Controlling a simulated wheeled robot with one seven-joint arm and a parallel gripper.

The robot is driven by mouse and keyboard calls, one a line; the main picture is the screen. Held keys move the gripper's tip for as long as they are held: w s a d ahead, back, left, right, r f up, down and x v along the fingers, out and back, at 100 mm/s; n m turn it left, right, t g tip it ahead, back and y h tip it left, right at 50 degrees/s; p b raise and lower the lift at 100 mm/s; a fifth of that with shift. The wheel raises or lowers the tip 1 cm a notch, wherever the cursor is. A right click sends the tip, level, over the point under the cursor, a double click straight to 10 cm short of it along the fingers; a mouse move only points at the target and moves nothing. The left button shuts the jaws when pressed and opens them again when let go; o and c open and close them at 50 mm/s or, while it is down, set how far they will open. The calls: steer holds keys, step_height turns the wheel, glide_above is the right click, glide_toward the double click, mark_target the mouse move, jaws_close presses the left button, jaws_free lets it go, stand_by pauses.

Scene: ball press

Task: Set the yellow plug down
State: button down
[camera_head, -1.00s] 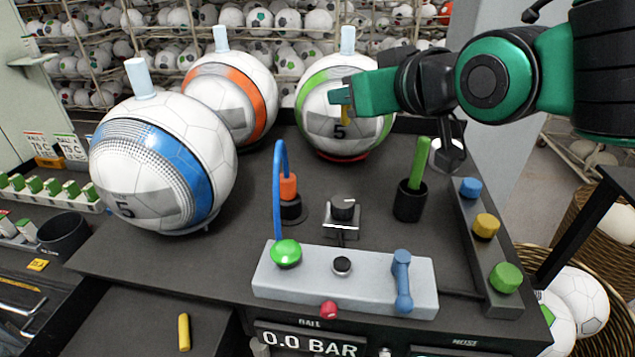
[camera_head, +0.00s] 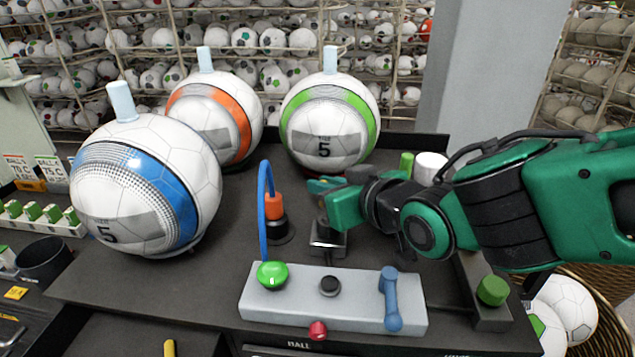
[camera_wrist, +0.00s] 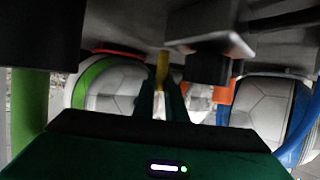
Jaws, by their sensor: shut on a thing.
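My gripper (camera_head: 318,190) is low over the black bench, between the orange-topped plug and the green stick, close to the small metal fixture (camera_head: 327,238). In the wrist view, which looks upside down, its fingers (camera_wrist: 163,95) are shut on the slim yellow plug (camera_wrist: 162,70). The plug's far end shows close to the metal fixture (camera_wrist: 215,45) with its dark knob; I cannot tell whether they touch.
Three balls with blue (camera_head: 146,190), orange (camera_head: 215,120) and green (camera_head: 330,125) bands stand behind and left. A blue hose (camera_head: 263,210) arches to an orange-topped plug (camera_head: 274,206). A grey control box (camera_head: 335,298) with a blue lever (camera_head: 390,300) lies in front.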

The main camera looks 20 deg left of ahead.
steer(key=shift+x, duration=2.15)
steer(key=c, duration=1.8)
jaws_free()
